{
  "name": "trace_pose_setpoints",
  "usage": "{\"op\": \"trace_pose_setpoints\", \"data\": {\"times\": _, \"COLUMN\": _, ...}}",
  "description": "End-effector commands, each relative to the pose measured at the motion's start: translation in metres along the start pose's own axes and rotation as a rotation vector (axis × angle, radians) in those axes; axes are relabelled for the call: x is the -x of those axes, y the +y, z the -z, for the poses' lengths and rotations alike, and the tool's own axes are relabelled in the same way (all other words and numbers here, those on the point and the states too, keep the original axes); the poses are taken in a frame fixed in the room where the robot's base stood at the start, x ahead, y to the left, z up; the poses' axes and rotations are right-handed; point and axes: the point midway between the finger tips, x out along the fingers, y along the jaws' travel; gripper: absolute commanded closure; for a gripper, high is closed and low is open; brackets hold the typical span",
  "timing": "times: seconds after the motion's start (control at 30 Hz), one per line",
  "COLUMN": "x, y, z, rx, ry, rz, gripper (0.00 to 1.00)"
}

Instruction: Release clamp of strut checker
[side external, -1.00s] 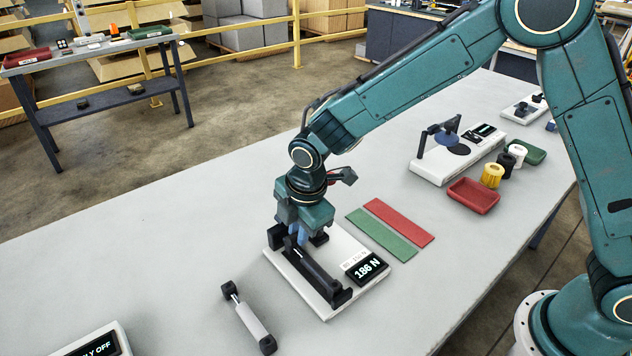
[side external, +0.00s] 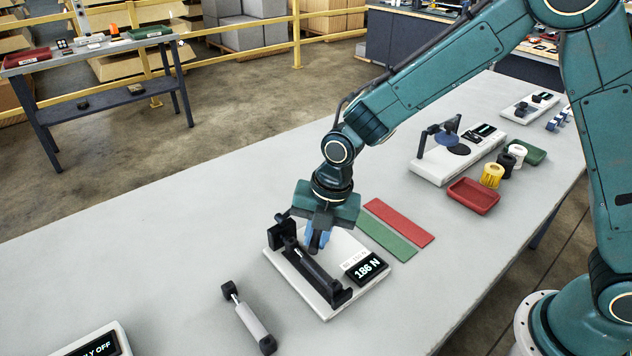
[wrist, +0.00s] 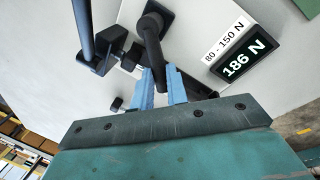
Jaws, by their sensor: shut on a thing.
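The strut checker is a white base (side external: 279,262) with a black cradle and a display (side external: 366,268) reading 186 N. A dark strut (side external: 318,275) lies in the cradle; its rod (wrist: 82,28) appears at the left of the wrist view. My gripper (side external: 318,243) is over the checker's far-left end. In the wrist view my blue fingers (wrist: 161,82) are closed around the lower part of a black, knob-ended clamp lever (wrist: 152,38). The side view largely hides this grip. A black clamp block (wrist: 103,58) sits beside the lever.
A loose strut (side external: 250,320) lies left of the checker. Green (side external: 386,240) and red (side external: 400,222) mats lie behind it to the right. A red tray (side external: 474,196), spools and another device (side external: 440,172) stand further right. The left tabletop is mostly clear.

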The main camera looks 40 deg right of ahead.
Motion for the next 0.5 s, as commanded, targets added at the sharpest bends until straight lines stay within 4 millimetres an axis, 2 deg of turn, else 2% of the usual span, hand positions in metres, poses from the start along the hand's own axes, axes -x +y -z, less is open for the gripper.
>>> {"op": "trace_pose_setpoints", "data": {"times": 0.5, "x": 0.005, "y": -0.023, "z": -0.009, "rx": 0.478, "ry": 0.096, "rz": -0.001, "gripper": 1.00}}
